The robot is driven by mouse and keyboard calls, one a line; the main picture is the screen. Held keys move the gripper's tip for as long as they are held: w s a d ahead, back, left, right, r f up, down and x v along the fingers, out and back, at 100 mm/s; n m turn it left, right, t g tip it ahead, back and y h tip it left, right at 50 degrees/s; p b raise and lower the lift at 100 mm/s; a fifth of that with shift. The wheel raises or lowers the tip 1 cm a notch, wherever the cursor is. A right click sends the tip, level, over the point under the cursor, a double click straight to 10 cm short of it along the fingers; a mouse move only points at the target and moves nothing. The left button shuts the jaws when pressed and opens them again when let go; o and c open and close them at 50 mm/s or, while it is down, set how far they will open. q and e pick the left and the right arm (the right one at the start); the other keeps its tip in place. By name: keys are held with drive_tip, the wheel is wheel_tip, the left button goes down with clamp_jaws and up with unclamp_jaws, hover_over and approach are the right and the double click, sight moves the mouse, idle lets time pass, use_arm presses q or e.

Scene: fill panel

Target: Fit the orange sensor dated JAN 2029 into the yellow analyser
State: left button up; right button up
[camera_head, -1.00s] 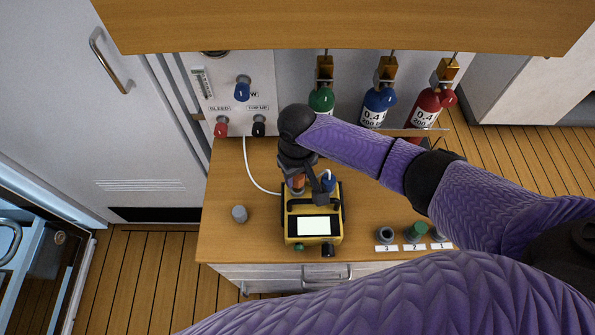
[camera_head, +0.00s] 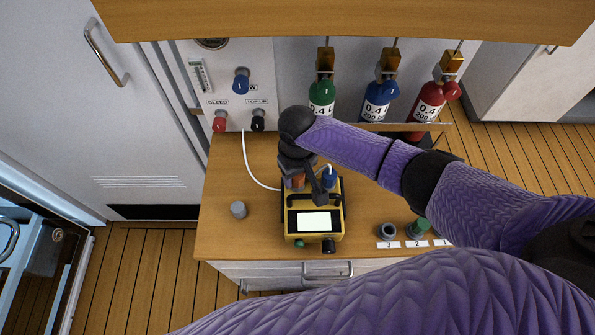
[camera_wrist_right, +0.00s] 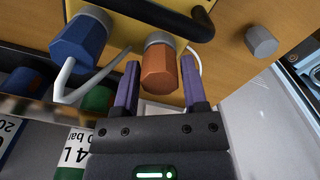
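The yellow analyser (camera_head: 315,237) stands on the wooden counter with its lit screen up. An orange sensor (camera_wrist_right: 158,72) sits at its back edge, against a grey collar; it partly shows in the head view (camera_head: 298,183). No date can be read on it. My right gripper (camera_wrist_right: 160,64) is open, with one finger on each side of the orange sensor and narrow gaps showing. In the head view, my right gripper (camera_head: 304,185) hangs over the analyser's back and hides part of it. My left gripper is not in view.
A blue capped part (camera_wrist_right: 80,42) with a white cable sits beside the orange sensor. A grey cylinder (camera_head: 238,210) stands left of the analyser. Grey (camera_head: 387,231) and green (camera_head: 418,228) parts stand by number labels at right. Gas bottles (camera_head: 378,100) hang behind.

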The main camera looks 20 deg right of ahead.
drive_tip(key=o, duration=0.3)
drive_tip(key=shift+o, duration=0.2)
wheel_tip(320, 180, up, 10)
drive_tip(key=p, duration=0.3)
drive_tip(key=shift+p, duration=0.35)
